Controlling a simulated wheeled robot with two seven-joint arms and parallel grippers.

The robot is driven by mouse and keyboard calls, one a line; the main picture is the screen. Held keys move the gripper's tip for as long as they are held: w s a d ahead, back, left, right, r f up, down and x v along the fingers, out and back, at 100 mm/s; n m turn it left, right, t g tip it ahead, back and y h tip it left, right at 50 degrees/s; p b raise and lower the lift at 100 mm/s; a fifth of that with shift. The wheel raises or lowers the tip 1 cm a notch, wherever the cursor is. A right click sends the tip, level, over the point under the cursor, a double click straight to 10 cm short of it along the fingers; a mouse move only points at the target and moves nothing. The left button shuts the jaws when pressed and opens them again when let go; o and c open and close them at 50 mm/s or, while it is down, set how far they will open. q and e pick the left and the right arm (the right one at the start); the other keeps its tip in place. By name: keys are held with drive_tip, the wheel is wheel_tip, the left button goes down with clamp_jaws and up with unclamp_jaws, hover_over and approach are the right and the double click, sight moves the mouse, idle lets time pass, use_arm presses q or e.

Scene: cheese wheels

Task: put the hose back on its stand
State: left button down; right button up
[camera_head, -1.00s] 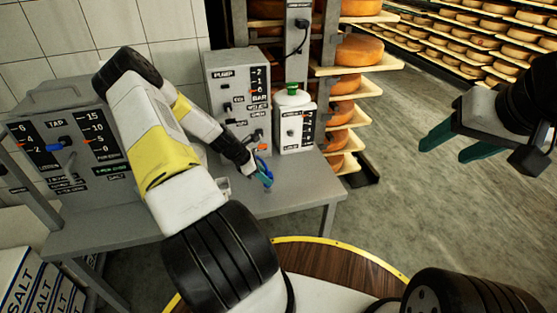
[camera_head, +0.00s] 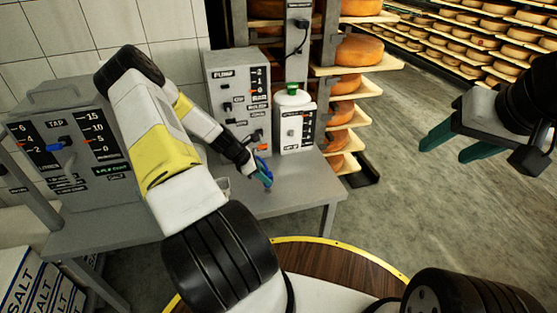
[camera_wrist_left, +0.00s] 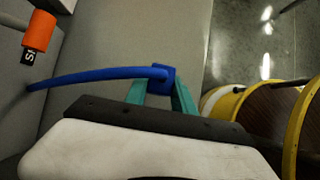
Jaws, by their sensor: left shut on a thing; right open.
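My left gripper (camera_head: 264,178) is low over the right part of the grey table, in front of the pump box. In the left wrist view its teal fingers (camera_wrist_left: 163,92) are shut on the blue hose (camera_wrist_left: 98,75) at its block-shaped end. The hose runs from the fingers to the left in that view. In the head view the hose is mostly hidden by the gripper. I cannot make out a stand for the hose. My right gripper (camera_head: 452,148) is open and empty, over the floor at the right.
The pump box (camera_head: 226,75) and a white canister with a green cap (camera_head: 292,90) stand behind my left gripper. The tap box (camera_head: 75,95) is at the left of the table (camera_head: 310,190). An orange knob (camera_wrist_left: 38,27) is near the hose. Cheese shelves stand behind.

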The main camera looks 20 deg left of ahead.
use_arm(q)
drive_tip(key=shift+f, duration=1.55)
drive_tip(key=c, duration=1)
unclamp_jaws()
drive_tip(key=shift+o, duration=0.2)
drive_tip(key=shift+r, duration=0.1)
drive_tip(key=v, duration=0.7)
drive_tip(key=shift+a+r, duration=0.2)
drive_tip(key=shift+r, duration=0.05)
drive_tip(key=shift+s, duration=0.1)
